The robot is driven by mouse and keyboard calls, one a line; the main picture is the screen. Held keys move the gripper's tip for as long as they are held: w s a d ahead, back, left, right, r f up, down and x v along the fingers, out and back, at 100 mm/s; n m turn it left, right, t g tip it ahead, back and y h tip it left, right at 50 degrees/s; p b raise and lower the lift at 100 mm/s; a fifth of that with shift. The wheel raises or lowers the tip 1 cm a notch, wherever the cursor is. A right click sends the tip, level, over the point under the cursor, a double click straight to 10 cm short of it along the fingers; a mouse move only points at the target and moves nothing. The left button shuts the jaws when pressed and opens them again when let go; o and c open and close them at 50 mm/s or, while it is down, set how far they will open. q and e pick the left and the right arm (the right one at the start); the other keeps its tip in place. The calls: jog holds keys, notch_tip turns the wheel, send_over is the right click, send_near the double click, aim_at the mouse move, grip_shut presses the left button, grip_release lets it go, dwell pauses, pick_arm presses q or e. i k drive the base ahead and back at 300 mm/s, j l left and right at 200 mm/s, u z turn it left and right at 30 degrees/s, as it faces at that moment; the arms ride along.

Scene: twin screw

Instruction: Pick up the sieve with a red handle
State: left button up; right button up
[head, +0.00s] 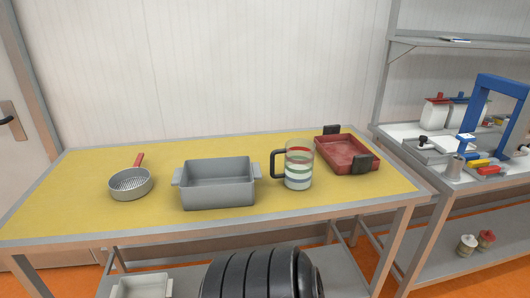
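The sieve (130,184) is a round grey pan with a perforated bottom. It stands on the left part of the yellow table top. Its red handle (139,160) points away from me, toward the back and slightly right. Nothing touches the sieve. Neither of my grippers shows in the head view.
A grey tray (218,193) with side handles stands right of the sieve. Further right are a striped pitcher (298,180) and a red dish (346,153) with black handles. The yellow table top (75,195) is bare around the sieve. A shelf with several items (470,157) stands at the right.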

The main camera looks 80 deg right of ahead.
aim_at(134, 183)
jog(key=z, duration=3)
